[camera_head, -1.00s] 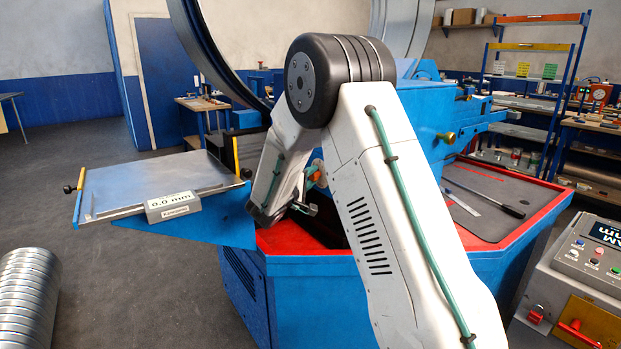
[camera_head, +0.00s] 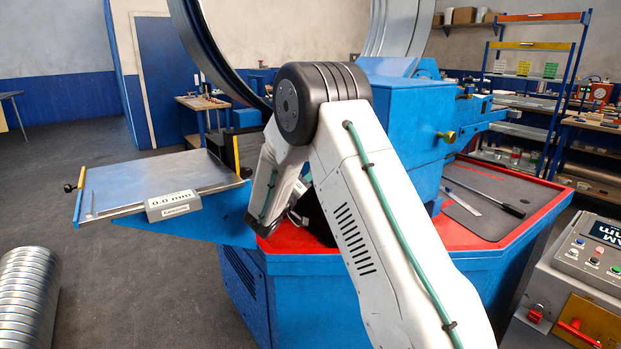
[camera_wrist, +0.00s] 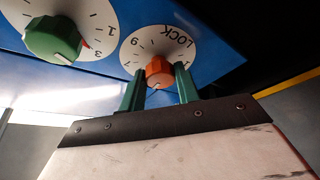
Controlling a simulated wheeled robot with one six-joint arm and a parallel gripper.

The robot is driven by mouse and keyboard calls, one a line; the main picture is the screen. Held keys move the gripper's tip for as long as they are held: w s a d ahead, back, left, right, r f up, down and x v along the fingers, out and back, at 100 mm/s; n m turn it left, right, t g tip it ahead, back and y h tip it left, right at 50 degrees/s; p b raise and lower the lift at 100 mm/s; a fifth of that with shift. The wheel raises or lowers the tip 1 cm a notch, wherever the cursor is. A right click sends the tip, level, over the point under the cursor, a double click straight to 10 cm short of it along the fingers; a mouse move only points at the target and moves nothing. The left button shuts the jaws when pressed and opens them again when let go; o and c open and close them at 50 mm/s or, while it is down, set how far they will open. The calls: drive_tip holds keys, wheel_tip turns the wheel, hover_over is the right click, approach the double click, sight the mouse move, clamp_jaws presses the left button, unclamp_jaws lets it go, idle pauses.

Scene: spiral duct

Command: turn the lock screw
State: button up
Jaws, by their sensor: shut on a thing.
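The lock screw is an orange knob (camera_wrist: 159,72) on a white dial marked LOCK (camera_wrist: 150,42), seen in the wrist view. My gripper (camera_wrist: 159,82) has its two green fingers on either side of the knob and is shut on it. A white pointer mark shows on the knob near the figure 1 side, but its exact reading is unclear. In the head view my arm hides the knob and most of my gripper.
A green knob (camera_wrist: 54,40) with its own numbered dial is left of the orange one on the blue panel. In the head view, the blue machine (camera_head: 400,110) with its red-edged table stands behind my arm. A feed table (camera_head: 160,180) with a 0.0 mm display is at left.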

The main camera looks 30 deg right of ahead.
drive_tip(key=shift+f, duration=0.1)
idle(0.3)
drive_tip(key=o, duration=1)
drive_tip(key=shift+d, duration=0.1)
drive_tip(key=shift+c, duration=0.2)
drive_tip(key=v, duration=0.8)
